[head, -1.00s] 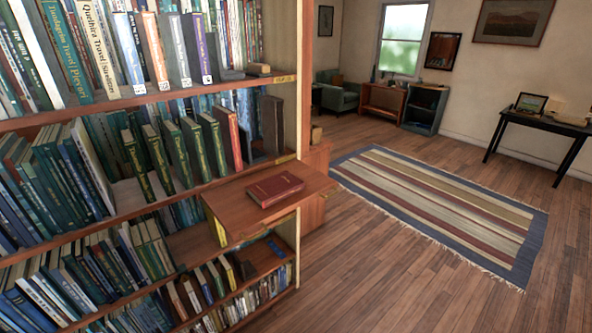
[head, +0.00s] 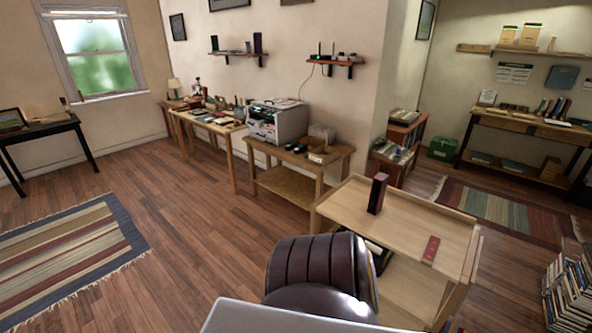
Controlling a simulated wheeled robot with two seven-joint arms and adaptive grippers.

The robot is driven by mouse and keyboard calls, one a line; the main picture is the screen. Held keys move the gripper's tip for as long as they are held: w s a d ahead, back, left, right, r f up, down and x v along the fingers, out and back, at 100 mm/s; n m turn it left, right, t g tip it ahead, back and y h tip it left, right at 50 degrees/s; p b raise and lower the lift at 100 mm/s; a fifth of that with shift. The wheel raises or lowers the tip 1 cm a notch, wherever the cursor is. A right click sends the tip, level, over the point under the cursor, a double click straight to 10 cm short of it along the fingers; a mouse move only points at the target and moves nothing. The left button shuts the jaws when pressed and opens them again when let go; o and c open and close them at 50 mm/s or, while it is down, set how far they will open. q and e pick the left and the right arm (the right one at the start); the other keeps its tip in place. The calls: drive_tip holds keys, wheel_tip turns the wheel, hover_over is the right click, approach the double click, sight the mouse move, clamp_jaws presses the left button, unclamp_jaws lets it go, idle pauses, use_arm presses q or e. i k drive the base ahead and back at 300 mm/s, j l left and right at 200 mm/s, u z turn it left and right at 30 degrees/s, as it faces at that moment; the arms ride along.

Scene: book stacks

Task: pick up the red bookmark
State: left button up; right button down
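A flat red strip, which looks like the red bookmark (head: 431,249), lies on the right part of a light wooden table or cart top (head: 400,225) in the head view. A dark red book (head: 377,193) stands upright on the same top, to the left of the strip and farther back. Neither of my grippers shows in the head view.
A dark leather chair (head: 318,265) stands close in front, left of the cart. A printer (head: 278,121) sits on a wooden table behind. Stacked books (head: 572,295) rise from the floor at right. Open wooden floor (head: 200,265) lies at left.

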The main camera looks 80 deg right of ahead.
sight(427, 260)
drive_tip(key=z, duration=3.8)
